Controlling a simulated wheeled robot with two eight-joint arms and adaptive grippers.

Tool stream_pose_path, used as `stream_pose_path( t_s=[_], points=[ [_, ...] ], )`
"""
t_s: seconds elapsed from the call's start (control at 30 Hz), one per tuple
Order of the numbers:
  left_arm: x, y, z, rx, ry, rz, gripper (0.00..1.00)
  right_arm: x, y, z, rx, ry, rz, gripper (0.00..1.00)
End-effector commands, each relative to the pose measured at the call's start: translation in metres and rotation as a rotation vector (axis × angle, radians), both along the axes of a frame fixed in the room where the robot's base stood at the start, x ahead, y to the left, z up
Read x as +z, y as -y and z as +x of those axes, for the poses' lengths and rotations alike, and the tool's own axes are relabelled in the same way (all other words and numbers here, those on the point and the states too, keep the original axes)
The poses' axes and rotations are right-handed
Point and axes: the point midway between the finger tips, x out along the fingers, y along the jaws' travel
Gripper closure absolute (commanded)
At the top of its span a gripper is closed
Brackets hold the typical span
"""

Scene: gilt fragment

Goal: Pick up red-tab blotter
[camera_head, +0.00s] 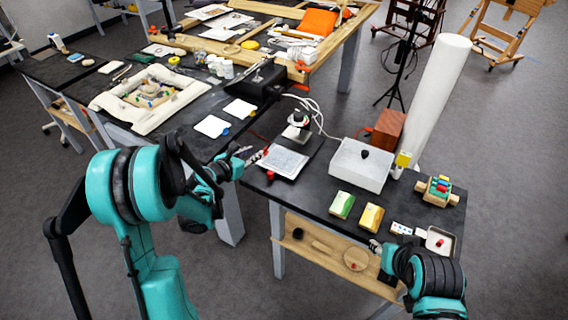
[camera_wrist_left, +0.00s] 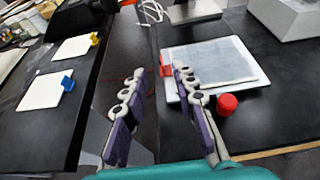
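The red-tab blotter (camera_head: 285,161) is a flat white square with a grey sheet face. It lies on the near right black table, and its red tab is on its left edge. In the left wrist view the blotter (camera_wrist_left: 215,62) lies just beyond my fingers, with the tab between and past the fingertips. My left gripper (camera_head: 250,156) is at the table's left edge beside the tab. In the wrist view the left gripper (camera_wrist_left: 163,78) is open, with nothing between its fingers. My right gripper (camera_head: 376,246) is low at the table's front edge; its finger state is unclear.
A small red knob (camera_wrist_left: 227,103) stands at the blotter's near edge. A white box (camera_head: 360,165) is to the right. Two white cards, one blue-tabbed (camera_wrist_left: 45,91) and one yellow-tabbed (camera_wrist_left: 75,48), lie on the left table. A gap separates the tables.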

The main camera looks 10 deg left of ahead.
Motion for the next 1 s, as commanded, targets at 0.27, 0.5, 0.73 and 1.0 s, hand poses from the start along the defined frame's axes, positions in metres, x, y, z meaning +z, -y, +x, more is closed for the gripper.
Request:
stream_pose_path(
  t_s=[0.27,0.5,0.73,1.0],
  points=[
    [-0.015,0.011,0.024,-0.004,0.000,0.004,0.72,-0.011,0.000,0.000,0.000,0.000,0.000,0.60],
    [-0.030,0.022,0.053,-0.003,0.000,0.006,0.72,-0.025,0.000,0.000,0.000,0.000,0.000,0.60],
    [-0.030,0.024,0.057,-0.003,0.000,0.006,0.72,-0.024,0.000,0.000,0.000,0.000,0.000,0.60],
    [-0.030,0.023,0.057,-0.003,0.000,0.006,1.00,-0.024,0.000,0.000,0.000,0.000,0.000,0.60]
  ],
)
